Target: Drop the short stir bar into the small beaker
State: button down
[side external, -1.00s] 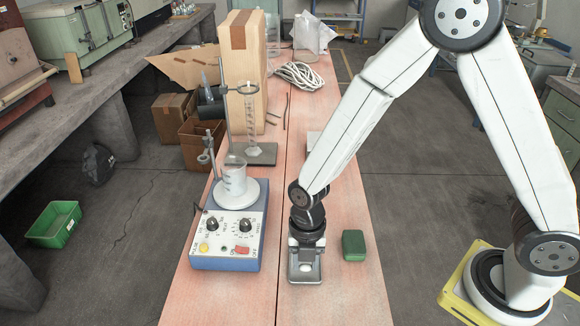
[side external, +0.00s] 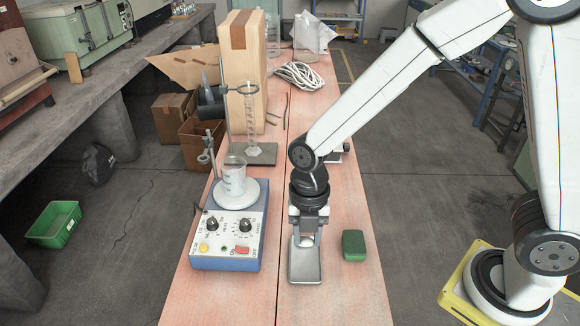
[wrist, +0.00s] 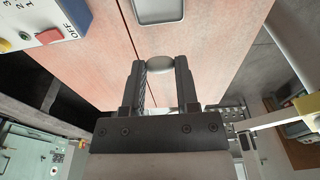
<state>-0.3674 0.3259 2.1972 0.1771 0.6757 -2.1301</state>
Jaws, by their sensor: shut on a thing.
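My gripper (side external: 307,238) is above the far end of a shallow metal tray (side external: 305,270), pointing down. It is shut on a small whitish piece, the short stir bar (wrist: 160,63), which shows between the two fingertips (wrist: 160,70) in the wrist view. The small beaker (side external: 234,181), clear glass with white markings, stands upright on the round white plate of a blue hotplate stirrer, to the left of my gripper. The metal tray also shows at the top of the wrist view (wrist: 158,12), with no other bar visible in it.
The hotplate stirrer (side external: 226,240) has knobs and a rod rising behind the beaker. A green box (side external: 353,245) lies right of the tray.

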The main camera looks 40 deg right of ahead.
jog(key=shift+w, duration=0.1)
dwell(0.4)
jog(key=w+r+m, duration=0.2)
jog(key=w+r, duration=0.1)
jog(key=w, duration=0.4)
jog(key=w+r+m, duration=0.2)
jog(key=w, duration=0.5)
jog(key=m+t, duration=0.1)
jog(key=m, duration=0.3)
send_near(234, 177)
jog(key=w+d, duration=0.2)
jog(key=shift+w+d+r+m, duration=0.3)
jog(key=shift+d+r+m, duration=0.05)
jog(key=shift+m, duration=0.15)
jog(key=shift+f, duration=0.15)
jog(key=shift+f, duration=2.9)
jog(key=shift+c, duration=1.4)
grip_release()
